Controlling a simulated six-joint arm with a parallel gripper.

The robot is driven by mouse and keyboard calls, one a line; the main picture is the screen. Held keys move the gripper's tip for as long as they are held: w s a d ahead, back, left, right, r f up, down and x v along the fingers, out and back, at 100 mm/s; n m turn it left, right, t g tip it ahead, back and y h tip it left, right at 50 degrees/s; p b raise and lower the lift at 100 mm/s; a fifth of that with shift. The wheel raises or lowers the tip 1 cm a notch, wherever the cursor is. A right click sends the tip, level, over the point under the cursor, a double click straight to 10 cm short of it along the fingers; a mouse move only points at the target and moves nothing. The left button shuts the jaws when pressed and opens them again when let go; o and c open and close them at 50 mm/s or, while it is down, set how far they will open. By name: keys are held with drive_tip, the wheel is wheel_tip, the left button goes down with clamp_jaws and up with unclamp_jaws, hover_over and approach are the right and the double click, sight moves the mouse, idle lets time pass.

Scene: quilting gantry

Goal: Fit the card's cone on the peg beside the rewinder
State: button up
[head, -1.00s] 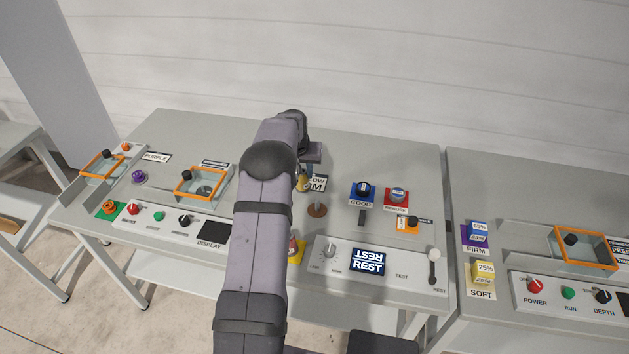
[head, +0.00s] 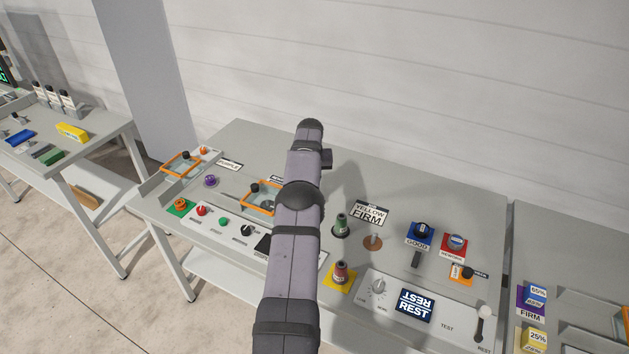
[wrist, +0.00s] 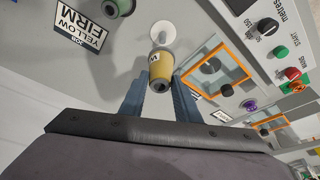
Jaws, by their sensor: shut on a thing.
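The card (head: 368,213) reads YELLOW FIRM; it also shows in the wrist view (wrist: 80,25). My gripper (wrist: 160,88) is shut on a yellow cone (wrist: 160,67), its dark end towards the wrist camera. A white round peg base (wrist: 162,33) lies just past the cone, beside the rewinder panel (wrist: 270,45). I cannot tell the height of the cone over the table. In the head view my arm hides the gripper, the yellow cone and this peg.
A brown-based peg (head: 373,242) is by the card. An orange frame (head: 260,197) is left of the arm.

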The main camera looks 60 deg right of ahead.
drive_tip(key=shift+f+b, duration=1.8)
drive_tip(key=shift+f, duration=1.1)
drive_tip(key=shift+f+b, duration=2.3)
drive_tip(key=shift+f, duration=0.5)
idle(0.5)
drive_tip(key=o, duration=1.2)
drive_tip(key=shift+o, duration=0.2)
drive_tip(key=shift+r, duration=0.1)
drive_tip(key=b+v, duration=0.2)
drive_tip(key=v, duration=0.5)
drive_tip(key=shift+a+r, duration=0.1)
